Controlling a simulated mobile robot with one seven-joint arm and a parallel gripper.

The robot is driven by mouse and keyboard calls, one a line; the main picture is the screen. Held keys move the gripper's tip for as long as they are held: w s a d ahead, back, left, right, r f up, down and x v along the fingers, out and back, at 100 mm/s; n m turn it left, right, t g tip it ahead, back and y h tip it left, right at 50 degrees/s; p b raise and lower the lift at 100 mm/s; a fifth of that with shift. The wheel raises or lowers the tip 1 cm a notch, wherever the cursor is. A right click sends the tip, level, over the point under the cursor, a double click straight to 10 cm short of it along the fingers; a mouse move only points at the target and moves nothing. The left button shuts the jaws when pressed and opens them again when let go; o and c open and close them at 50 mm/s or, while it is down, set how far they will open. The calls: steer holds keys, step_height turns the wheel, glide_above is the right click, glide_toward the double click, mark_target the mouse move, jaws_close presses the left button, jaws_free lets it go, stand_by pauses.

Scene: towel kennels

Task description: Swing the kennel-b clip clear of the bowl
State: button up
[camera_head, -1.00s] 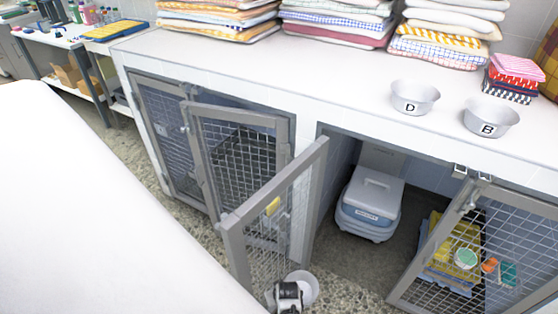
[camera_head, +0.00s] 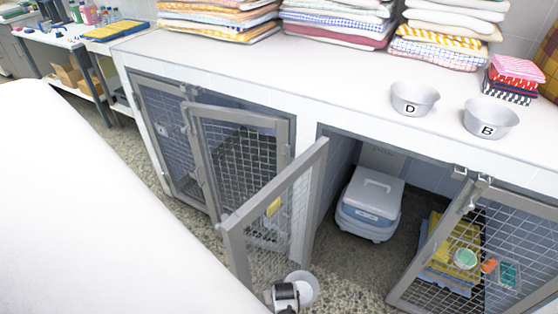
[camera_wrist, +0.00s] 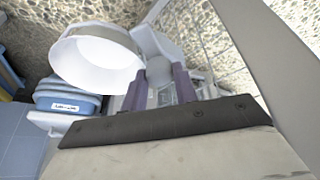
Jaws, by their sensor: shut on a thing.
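A pale metal bowl (camera_wrist: 97,58) sits low beside the open kennel door (camera_head: 275,190). It fills the upper left of the wrist view, and its edge shows low in the head view (camera_head: 306,288). My gripper (camera_wrist: 165,85) is just right of the bowl's rim. Its two dark fingers are shut on a pale grey piece (camera_wrist: 157,48), which looks like the clip, beside the rim. The fingers hide part of that piece, and I cannot tell whether it still overlaps the rim. My gripper (camera_head: 285,295) also shows at the bottom of the head view.
The open kennel holds a blue and white carrier (camera_head: 369,203). Another mesh door (camera_head: 490,255) stands at right, with coloured items behind it. Bowls marked D (camera_head: 414,98) and B (camera_head: 490,117) stand on the counter (camera_head: 330,75). Speckled floor (camera_head: 342,270) lies below.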

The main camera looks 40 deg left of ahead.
steer(key=o, duration=1)
steer(key=shift+c, duration=0.2)
steer(key=v, duration=1.4)
steer(key=shift+f, duration=0.1)
